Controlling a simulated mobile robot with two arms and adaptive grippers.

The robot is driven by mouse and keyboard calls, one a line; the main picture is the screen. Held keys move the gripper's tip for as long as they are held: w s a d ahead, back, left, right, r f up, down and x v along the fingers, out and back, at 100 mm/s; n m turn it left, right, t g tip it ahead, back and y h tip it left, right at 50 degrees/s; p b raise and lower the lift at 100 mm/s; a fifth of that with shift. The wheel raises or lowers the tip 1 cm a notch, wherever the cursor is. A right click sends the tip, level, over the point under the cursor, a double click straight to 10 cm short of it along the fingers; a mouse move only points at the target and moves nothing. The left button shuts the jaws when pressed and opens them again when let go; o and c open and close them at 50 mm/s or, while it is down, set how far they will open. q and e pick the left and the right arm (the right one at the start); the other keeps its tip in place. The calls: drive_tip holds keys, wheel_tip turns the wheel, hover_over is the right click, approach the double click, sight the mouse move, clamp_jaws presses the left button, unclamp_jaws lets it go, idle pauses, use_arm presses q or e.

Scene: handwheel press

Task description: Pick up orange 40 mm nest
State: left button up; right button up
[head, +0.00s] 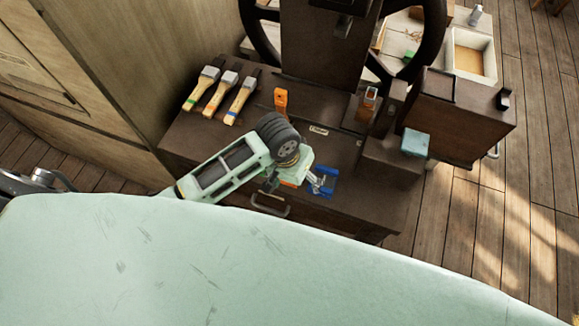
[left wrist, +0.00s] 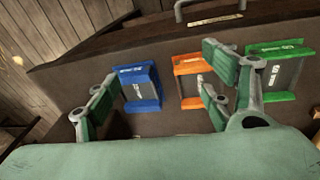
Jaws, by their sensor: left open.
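The orange nest (left wrist: 191,82) lies on the brown bench top in the left wrist view, between a blue nest (left wrist: 137,88) and a green nest (left wrist: 279,75). A gripper finger partly covers its right side. In the head view only a bit of orange (head: 290,183) shows under my left gripper (head: 312,178). The blue nest also shows there (head: 326,184). My left gripper, also in the left wrist view (left wrist: 160,95), is open and empty above the nests. Its fingers are spread across the blue and orange nests. The size marks are too small to read.
Several brushes (head: 222,92) lie at the back left of the bench (head: 193,137). An orange item (head: 281,101) stands behind my gripper. The press column and handwheel (head: 434,40) rise at the back. A pale blue block (head: 415,142) is at the right. A drawer handle (head: 270,205) is at the front.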

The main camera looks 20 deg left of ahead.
use_arm(q)
drive_tip(key=shift+n+g+y, duration=0.6)
drive_tip(key=shift+y, duration=0.2)
drive_tip(key=w+a+r, duration=0.2)
drive_tip(key=w, duration=0.1)
drive_tip(key=w+a+r, duration=0.1)
drive_tip(key=shift+w+a, duration=0.25)
drive_tip(key=shift+w+a+f+p, duration=0.1)
drive_tip(key=shift+a+p, duration=0.05)
drive_tip(key=shift+p, duration=0.15)
drive_tip(key=shift+f, duration=0.8)
drive_tip(key=shift+w+f+p, duration=0.1)
drive_tip(key=shift+f+p, duration=0.25)
drive_tip(key=shift+f, duration=0.35)
drive_tip(key=f, duration=0.3)
drive_tip(key=shift+w+a+f+p, duration=0.15)
drive_tip(key=shift+w+p, duration=0.1)
drive_tip(key=shift+p, duration=0.1)
drive_tip(key=shift+f, duration=0.6)
use_arm(e)
wheel_tip(320, 180, up, 2)
drive_tip(key=shift+a+r, duration=0.15)
use_arm(q)
drive_tip(key=shift+c, duration=0.3)
